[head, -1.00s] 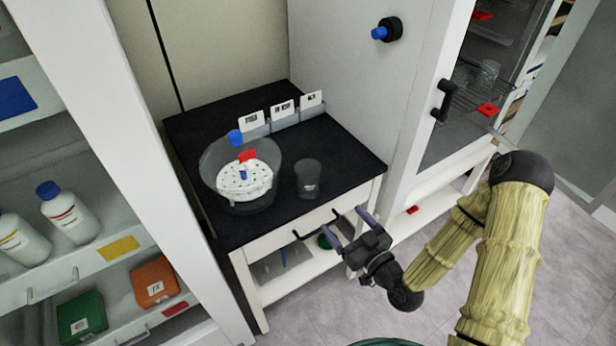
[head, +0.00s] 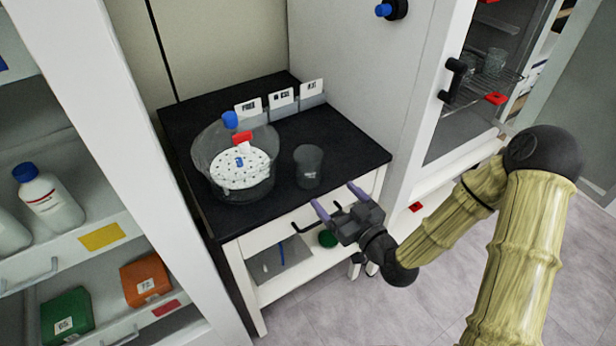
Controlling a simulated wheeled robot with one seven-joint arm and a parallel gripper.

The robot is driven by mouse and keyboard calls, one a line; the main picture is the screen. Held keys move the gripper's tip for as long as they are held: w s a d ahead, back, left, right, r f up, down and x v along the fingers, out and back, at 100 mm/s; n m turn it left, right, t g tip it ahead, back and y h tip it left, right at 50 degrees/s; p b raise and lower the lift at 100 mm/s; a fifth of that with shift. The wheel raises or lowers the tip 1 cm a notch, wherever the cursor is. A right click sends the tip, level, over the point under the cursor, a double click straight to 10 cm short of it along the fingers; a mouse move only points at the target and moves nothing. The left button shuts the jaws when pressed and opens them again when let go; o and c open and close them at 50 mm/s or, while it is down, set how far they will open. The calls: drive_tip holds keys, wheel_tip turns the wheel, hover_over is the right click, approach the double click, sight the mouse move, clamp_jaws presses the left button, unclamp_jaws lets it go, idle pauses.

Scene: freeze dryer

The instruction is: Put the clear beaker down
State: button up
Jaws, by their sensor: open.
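The clear beaker (head: 308,167) stands upright on the black top of the small bench (head: 343,150), right of a large clear round vessel. My gripper (head: 336,198) is open and empty. Its two purple-grey fingers point toward the bench, in front of its front edge and to the lower right of the beaker. The fingers are apart from the beaker.
The round vessel (head: 215,150) holds a white perforated disc (head: 240,169). Several white cards (head: 281,98) stand at the back. A tall cabinet with a glass door and black handle (head: 453,80) is at right. White shelves with bottles (head: 50,199) are at left.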

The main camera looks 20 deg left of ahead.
sight(315, 175)
drive_tip(key=p+x, duration=0.1)
drive_tip(key=x, duration=0.6)
drive_tip(key=shift+w+a, duration=0.2)
drive_tip(key=x, duration=0.5)
drive_tip(key=shift+a+f, duration=0.1)
drive_tip(key=shift+f, duration=0.2)
drive_tip(key=shift+c, duration=0.2)
drive_tip(key=c, duration=1.1)
drive_tip(key=shift+c, duration=0.2)
wheel_tip(315, 175, up, 10)
drive_tip(key=p, duration=0.1)
